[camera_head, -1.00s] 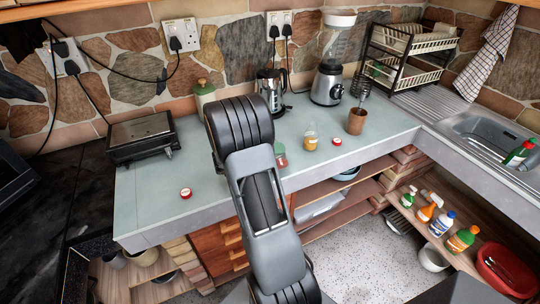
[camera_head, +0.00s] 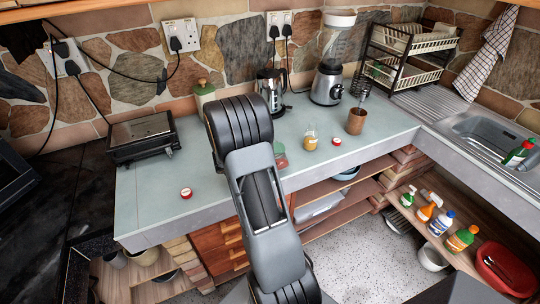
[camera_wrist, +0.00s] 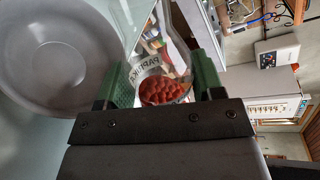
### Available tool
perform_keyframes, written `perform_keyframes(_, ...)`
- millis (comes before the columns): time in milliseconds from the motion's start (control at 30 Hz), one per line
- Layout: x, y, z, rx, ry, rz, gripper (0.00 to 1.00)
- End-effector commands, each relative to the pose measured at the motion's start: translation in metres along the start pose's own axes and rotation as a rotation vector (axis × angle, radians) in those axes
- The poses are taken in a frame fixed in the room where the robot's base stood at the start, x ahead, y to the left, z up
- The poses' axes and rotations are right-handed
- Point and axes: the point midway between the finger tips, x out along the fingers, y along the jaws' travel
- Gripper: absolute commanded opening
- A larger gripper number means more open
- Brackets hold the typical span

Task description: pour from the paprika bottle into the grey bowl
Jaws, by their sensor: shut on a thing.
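In the wrist view my gripper (camera_wrist: 165,82) has its green fingers on both sides of the clear paprika bottle (camera_wrist: 154,68), shut on it. The bottle carries the word PAPRIKA, and red contents (camera_wrist: 163,91) lie at its end near my palm. Its mouth is out of clear view, and I cannot tell its tilt. The grey bowl (camera_wrist: 45,55) is left of the bottle, beside the left finger, and its visible inside looks empty. In the head view my arm hides the bowl and most of my gripper; a small green and reddish part shows right of the arm.
On the counter (camera_head: 225,185) stand a toaster (camera_head: 142,138), a kettle (camera_head: 271,88), a blender (camera_head: 327,82), a brown cup (camera_head: 356,121) and a yellowish jar (camera_head: 311,138). Red lids lie at the left (camera_head: 186,193) and right (camera_head: 336,141). The left front counter is mostly clear.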

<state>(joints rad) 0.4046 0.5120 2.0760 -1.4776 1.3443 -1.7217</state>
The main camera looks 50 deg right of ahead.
Motion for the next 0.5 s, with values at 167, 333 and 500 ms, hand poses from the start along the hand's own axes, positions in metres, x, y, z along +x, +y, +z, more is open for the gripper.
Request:
perform_keyframes(167,0.0000,-0.0004,0.0001,-0.011,0.003,0.000,0.35)
perform_keyframes(333,0.0000,-0.0004,0.0000,-0.021,0.006,-0.001,0.35)
perform_keyframes(500,0.0001,-0.0005,-0.0002,-0.030,0.008,-0.001,0.35)
